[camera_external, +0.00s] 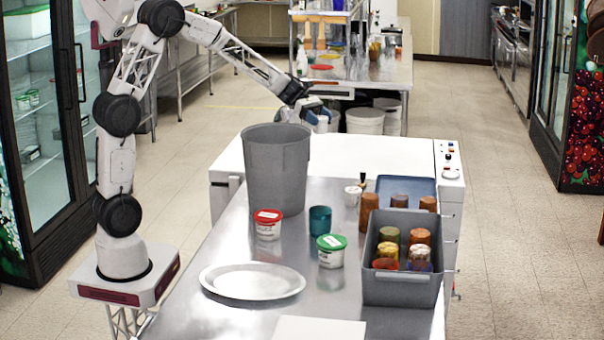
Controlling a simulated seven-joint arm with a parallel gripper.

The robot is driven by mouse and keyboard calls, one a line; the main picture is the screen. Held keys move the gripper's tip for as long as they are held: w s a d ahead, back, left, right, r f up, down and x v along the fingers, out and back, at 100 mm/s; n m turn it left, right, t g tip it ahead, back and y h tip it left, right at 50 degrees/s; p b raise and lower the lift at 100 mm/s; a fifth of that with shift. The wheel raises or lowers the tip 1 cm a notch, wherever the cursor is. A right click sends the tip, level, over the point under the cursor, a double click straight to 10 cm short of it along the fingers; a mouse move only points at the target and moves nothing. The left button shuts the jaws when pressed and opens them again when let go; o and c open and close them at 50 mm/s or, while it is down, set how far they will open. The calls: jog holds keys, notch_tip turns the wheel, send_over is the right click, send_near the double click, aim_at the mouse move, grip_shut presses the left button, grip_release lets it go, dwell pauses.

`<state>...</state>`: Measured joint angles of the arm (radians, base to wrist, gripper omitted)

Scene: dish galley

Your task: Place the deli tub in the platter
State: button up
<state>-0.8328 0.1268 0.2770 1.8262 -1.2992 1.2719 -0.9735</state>
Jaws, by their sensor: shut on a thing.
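The platter (252,290) is a white oval dish lying empty on the near left of the steel table. My gripper (318,116) is far back, raised beyond the tall grey bin. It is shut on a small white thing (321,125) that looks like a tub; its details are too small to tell. Two white deli tubs stand upright on the table: one with a red lid (268,216) in front of the bin, one with a green lid (331,243) right of and behind the platter.
A tall grey bin (275,165) stands between my gripper and the platter. A teal cup (319,219) stands between the lidded tubs. A grey crate (402,290) of cups is at the right. A small white container (352,196) and brown cups (368,212) stand behind. A white board (318,329) lies in front.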

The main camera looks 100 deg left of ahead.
aim_at(320, 117)
notch_tip(320, 117, up, 9)
jog(key=shift+s+f, duration=0.1)
jog(key=shift+f, duration=0.05)
jog(key=d+m+g+h, duration=0.4)
jog(key=d+m+g, duration=0.15)
jog(key=d, duration=2.95)
jog(key=s+d+m+g+h, duration=0.1)
jog(key=s+d+m+g, duration=0.3)
jog(key=s+d, duration=0.9)
jog(key=s+d+m+g, duration=0.35)
jog(key=s+d, duration=0.55)
jog(key=d, duration=0.8)
notch_tip(320, 117, down, 24)
jog(key=shift+f, duration=0.15)
jog(key=w+d, duration=0.2)
jog(key=w, duration=0.2)
jog(key=w+d+f, duration=0.1)
jog(key=w+d, duration=0.1)
jog(key=w, duration=0.3)
jog(key=w+d, duration=0.3)
jog(key=w, duration=0.2)
jog(key=shift+w+f, duration=0.15)
jog(key=shift+f, duration=0.05)
